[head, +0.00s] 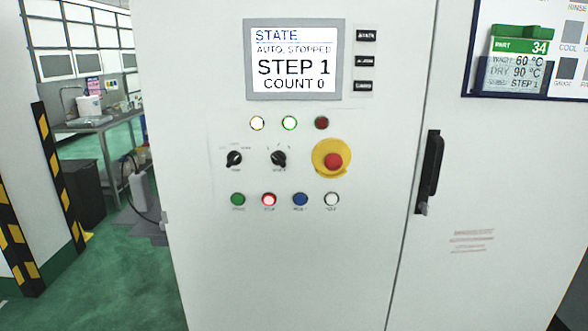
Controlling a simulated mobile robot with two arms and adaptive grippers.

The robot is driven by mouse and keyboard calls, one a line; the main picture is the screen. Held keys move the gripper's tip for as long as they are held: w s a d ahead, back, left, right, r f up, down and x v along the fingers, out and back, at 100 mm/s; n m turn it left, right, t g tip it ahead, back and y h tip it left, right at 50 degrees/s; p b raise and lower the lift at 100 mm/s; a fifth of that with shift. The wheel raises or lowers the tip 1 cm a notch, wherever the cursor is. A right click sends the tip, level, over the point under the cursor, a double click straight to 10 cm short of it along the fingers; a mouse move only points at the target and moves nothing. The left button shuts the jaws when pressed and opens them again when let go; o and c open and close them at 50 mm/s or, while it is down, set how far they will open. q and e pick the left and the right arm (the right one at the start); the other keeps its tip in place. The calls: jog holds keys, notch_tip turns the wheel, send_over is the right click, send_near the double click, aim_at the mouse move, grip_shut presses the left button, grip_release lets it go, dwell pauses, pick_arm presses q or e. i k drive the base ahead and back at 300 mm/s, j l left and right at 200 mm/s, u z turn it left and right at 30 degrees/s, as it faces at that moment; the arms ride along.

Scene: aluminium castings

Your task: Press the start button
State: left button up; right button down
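A white control cabinet (300,265) faces me. Its lower button row has a green button (238,199), a red lit button (269,199), a blue button (300,199) and a white button (331,199). Small labels sit under them; they are too blurred to read surely, so the start button's label is not clear. The screen (293,60) reads "STATE, AUTO, STOPPED, STEP 1, COUNT 0". Neither of my grippers is in view.
A red emergency stop (333,161) on a yellow plate sits above the row's right end, beside two black knobs. A black door handle (430,170) is at the right. A green card (520,42) reads "PART 34". A striped post (45,180) stands left.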

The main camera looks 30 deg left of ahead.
aim_at(237, 198)
jog(key=u, duration=1.3)
